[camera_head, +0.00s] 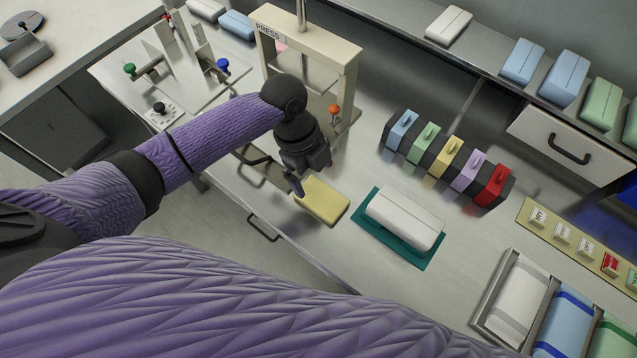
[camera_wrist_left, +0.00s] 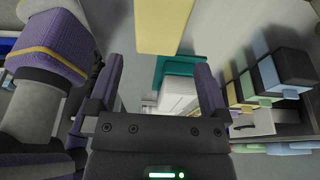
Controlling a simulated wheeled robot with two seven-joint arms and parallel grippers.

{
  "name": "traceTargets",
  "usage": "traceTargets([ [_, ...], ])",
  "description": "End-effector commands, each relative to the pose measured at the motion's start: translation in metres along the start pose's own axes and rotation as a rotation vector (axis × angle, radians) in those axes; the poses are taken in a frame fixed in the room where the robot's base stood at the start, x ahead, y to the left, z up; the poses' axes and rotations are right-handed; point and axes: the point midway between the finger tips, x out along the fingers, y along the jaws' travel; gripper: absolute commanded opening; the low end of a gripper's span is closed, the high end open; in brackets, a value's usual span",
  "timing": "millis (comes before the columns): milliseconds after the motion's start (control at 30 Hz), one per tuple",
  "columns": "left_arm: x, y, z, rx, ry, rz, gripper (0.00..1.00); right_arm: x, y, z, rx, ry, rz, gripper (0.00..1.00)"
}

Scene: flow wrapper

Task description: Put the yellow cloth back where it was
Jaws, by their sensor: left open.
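The yellow cloth (camera_head: 323,201) lies flat, folded into a block, on the worktop just left of the teal mat. It also shows at the top of the left wrist view (camera_wrist_left: 163,25). My left gripper (camera_head: 296,184) is at the cloth's upper left end in the head view, pointing down. In the left wrist view its two fingers (camera_wrist_left: 157,88) are wide apart with nothing between them, and the cloth is beyond their tips. Whether a finger touches the cloth I cannot tell. My right gripper is not in view.
A white wrapped pack (camera_head: 404,217) lies on the teal mat (camera_head: 426,260). A cream press (camera_head: 312,50) stands behind my left gripper. A dark rack (camera_head: 434,158) holds several coloured blocks. A divided tray (camera_head: 491,306) is at the lower right. The worktop's front edge is close to the cloth.

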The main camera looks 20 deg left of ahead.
Motion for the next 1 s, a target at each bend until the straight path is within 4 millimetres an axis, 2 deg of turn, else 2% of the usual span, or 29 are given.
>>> traceTargets([
  [33,-0.017,0.0,0.0,0.0,-0.004,-0.002,1.0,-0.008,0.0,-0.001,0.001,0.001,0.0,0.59],
  [100,-0.032,0.0,-0.001,0.0,-0.003,-0.002,1.0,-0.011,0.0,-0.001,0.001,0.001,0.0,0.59],
  [233,-0.048,0.0,0.0,0.0,-0.001,0.0,1.0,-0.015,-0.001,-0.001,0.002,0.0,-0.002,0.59],
  [1000,-0.05,0.0,0.0,0.0,0.0,0.001,1.0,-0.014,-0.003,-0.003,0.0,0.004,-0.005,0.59],
])
